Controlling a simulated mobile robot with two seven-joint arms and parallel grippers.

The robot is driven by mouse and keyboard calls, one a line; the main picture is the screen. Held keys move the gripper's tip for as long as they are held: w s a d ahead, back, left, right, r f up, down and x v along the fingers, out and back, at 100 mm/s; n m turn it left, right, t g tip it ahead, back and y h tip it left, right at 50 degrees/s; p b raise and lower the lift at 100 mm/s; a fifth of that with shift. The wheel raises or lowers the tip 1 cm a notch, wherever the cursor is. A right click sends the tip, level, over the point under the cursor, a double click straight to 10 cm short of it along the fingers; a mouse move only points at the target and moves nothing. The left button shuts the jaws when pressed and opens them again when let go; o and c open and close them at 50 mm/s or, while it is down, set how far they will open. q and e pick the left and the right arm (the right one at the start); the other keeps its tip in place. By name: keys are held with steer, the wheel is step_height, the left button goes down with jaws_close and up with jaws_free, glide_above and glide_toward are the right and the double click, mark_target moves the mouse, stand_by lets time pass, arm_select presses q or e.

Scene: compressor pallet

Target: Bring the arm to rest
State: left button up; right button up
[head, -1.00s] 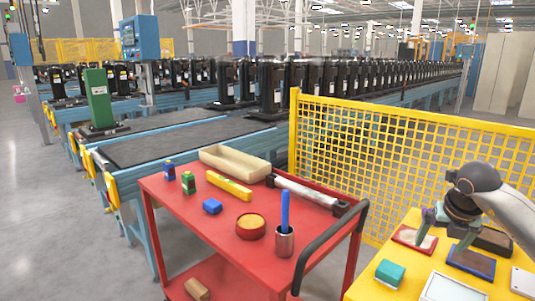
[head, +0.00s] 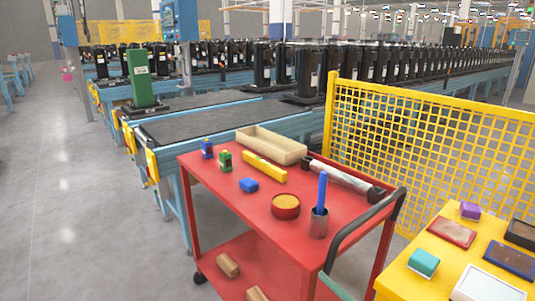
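Neither of my grippers shows in the head view, and no arm reaches over the yellow table (head: 415,278) at the lower right. A purple block (head: 470,210) stands on that table just behind a flat red-framed pad (head: 452,232). A teal block (head: 424,262) sits nearer the front, apart from the pad. A blue-framed pad (head: 510,260) and a dark pad (head: 523,233) lie to the right.
A red cart (head: 245,205) stands left of the table, carrying a beige tray (head: 271,146), a yellow bar (head: 264,167) and a metal cup (head: 318,225). A yellow mesh fence (head: 420,150) rises behind. The floor at left (head: 80,220) is clear.

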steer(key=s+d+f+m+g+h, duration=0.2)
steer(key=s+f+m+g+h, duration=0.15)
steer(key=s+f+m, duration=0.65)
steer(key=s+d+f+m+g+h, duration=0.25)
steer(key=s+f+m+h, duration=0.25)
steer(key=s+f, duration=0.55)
arm_select(q)
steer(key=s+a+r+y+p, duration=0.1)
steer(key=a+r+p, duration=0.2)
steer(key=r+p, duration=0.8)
steer(key=p, duration=0.3)
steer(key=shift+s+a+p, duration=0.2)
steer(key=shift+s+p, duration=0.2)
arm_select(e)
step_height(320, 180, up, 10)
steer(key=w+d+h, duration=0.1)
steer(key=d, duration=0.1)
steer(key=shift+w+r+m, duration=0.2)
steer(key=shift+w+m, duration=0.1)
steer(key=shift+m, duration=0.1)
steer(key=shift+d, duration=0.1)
